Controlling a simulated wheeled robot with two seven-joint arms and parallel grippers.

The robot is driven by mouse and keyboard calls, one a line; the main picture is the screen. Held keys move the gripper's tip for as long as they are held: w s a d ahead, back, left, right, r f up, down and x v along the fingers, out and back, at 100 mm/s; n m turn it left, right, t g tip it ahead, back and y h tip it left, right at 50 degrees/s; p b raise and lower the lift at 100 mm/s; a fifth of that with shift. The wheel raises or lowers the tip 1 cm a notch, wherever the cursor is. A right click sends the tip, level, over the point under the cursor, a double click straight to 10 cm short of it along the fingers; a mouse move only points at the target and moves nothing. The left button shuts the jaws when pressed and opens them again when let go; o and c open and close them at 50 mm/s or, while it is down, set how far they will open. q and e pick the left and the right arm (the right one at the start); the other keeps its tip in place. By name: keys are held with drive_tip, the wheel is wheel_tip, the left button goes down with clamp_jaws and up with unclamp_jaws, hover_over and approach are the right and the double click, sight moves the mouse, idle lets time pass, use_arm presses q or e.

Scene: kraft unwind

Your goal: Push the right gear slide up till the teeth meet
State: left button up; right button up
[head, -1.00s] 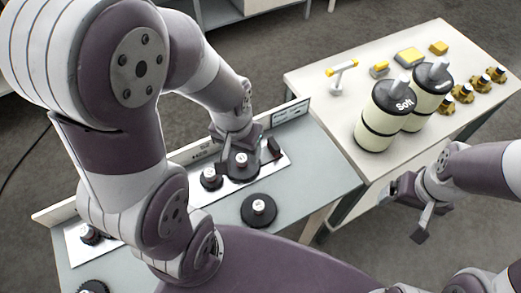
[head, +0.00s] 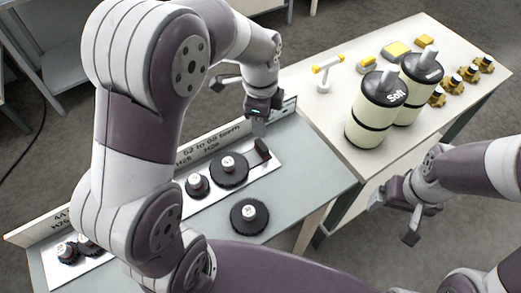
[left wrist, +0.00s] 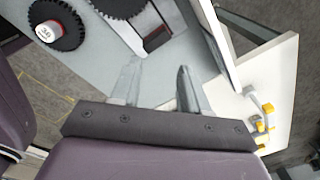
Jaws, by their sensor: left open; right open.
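The right gear plate (head: 215,190) lies on the grey bench. It carries a smaller dark gear (head: 198,185) and a larger dark gear (head: 229,168) side by side. Whether their teeth mesh is too small to tell. A black block (head: 262,149) stands at the plate's right end, beside the larger gear; it also shows in the left wrist view (left wrist: 157,28). My left gripper (head: 256,125) is open and empty, above the bench's back edge beyond the block. Its fingers (left wrist: 158,88) are spread in the left wrist view. My right gripper (head: 394,221) is open and empty, off the bench.
A loose dark gear (head: 249,215) lies in front of the plate. A left gear pair (head: 77,248) sits at the bench's left end. A label rail (head: 190,155) runs along the back. The cream side table (head: 325,115) holds two bottles (head: 376,110) and small yellow parts.

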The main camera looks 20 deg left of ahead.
sight(262, 145)
use_arm(q)
wheel_tip(262, 145, down, 11)
drive_tip(key=m+p, duration=0.1)
drive_tip(key=m, duration=0.7)
drive_tip(key=shift+m+g, duration=0.3)
drive_tip(key=shift+m, duration=0.1)
